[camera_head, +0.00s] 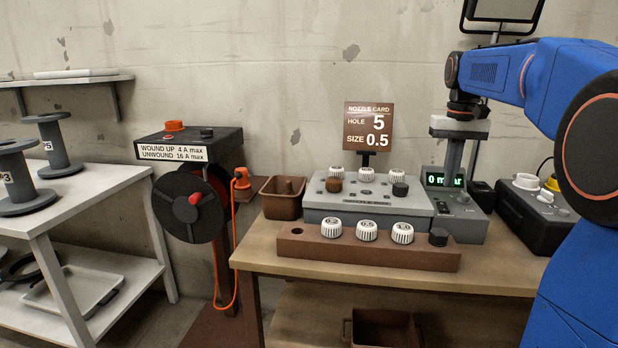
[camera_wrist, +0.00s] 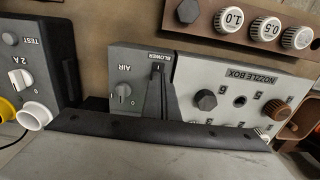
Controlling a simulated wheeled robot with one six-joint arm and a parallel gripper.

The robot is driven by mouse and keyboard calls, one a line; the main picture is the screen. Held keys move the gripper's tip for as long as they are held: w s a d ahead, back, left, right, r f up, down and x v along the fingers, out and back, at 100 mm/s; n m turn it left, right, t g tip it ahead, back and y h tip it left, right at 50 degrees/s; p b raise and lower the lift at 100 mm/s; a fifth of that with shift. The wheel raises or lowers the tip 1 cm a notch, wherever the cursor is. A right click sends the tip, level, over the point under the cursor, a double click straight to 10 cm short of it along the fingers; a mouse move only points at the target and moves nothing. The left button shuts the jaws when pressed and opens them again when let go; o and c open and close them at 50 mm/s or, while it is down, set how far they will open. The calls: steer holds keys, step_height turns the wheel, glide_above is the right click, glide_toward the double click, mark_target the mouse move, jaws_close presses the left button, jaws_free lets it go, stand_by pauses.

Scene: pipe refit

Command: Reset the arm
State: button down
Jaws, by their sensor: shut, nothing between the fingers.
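My gripper (camera_head: 448,183) hangs from the blue arm at the right of the head view, pointing down. Its grey fingers are together, with nothing between them. They hang in front of the air unit's green display and hide part of the reading. In the wrist view the shut gripper (camera_wrist: 157,66) tapers from the grey palm at the bottom edge toward the BLOWER label. The air unit (camera_wrist: 124,94) lies beyond the fingers there; it also shows in the head view (camera_head: 466,222). I cannot tell how far the fingertips are from it.
The nozzle box (camera_head: 425,209) stands left of the air unit, behind a brown rack (camera_head: 350,252) with white-capped nozzles. A nozzle card (camera_head: 369,127) reads hole 5, size 0.5. A brown bin (camera_head: 281,204), a dark tester (camera_head: 530,222) and a reel stand (camera_head: 190,215) are around.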

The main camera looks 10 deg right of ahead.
steer(key=s+a+f+n+t, duration=0.1)
steer(key=s+a+f, duration=0.35)
steer(key=s, duration=0.35)
steer(key=s+a+f+n+t, duration=0.1)
steer(key=s+a+f+t, duration=0.15)
steer(key=s+a, duration=0.45)
steer(key=s+a+f+n+t, duration=0.1)
steer(key=s+a+f, duration=0.2)
steer(key=s+f, duration=1.1)
steer(key=shift+s+a, duration=0.35)
steer(key=shift+a, duration=0.05)
